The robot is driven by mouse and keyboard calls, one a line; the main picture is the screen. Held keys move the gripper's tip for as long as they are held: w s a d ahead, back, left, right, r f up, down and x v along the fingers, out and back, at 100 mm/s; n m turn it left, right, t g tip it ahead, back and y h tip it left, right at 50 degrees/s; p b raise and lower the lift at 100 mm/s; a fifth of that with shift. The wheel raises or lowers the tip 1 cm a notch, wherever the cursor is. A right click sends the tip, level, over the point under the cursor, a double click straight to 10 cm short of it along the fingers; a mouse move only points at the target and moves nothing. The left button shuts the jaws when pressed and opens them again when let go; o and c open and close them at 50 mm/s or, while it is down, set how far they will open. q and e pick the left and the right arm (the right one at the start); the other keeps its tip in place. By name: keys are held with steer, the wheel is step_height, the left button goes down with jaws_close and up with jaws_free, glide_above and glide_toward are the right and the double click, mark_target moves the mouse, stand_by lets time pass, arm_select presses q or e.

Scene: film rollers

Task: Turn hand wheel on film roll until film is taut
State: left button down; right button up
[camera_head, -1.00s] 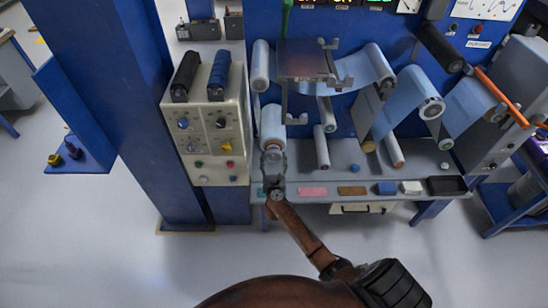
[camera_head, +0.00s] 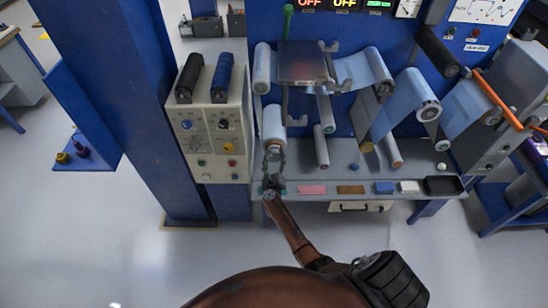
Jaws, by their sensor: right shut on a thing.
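My right gripper (camera_head: 273,153) reaches up from below and is shut on the hand wheel at the near end of the lower left film roll (camera_head: 273,121). The wheel is small and largely hidden by the fingers. The pale blue film (camera_head: 352,73) runs over several rollers across the blue machine panel. It hangs in curved sheets at the right, such as the one (camera_head: 400,97) below the middle right roller. I cannot tell how taut the film is at the lower left roll. My left gripper is not in view.
A grey shelf (camera_head: 345,157) under the rollers has a front ledge with small coloured blocks and a black tray (camera_head: 444,185). A beige control box (camera_head: 212,130) with knobs stands left of the gripper, beside a blue column (camera_head: 125,110). An orange bar (camera_head: 498,98) sticks out at the right.

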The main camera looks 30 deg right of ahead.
steer(key=shift+a, duration=0.1)
stand_by(0.4)
steer(key=o, duration=1.2)
steer(key=shift+c, duration=0.2)
steer(key=v, duration=0.7)
steer(key=shift+a, duration=0.2)
steer(key=shift+s+f, duration=0.1)
steer(key=shift+s, duration=0.05)
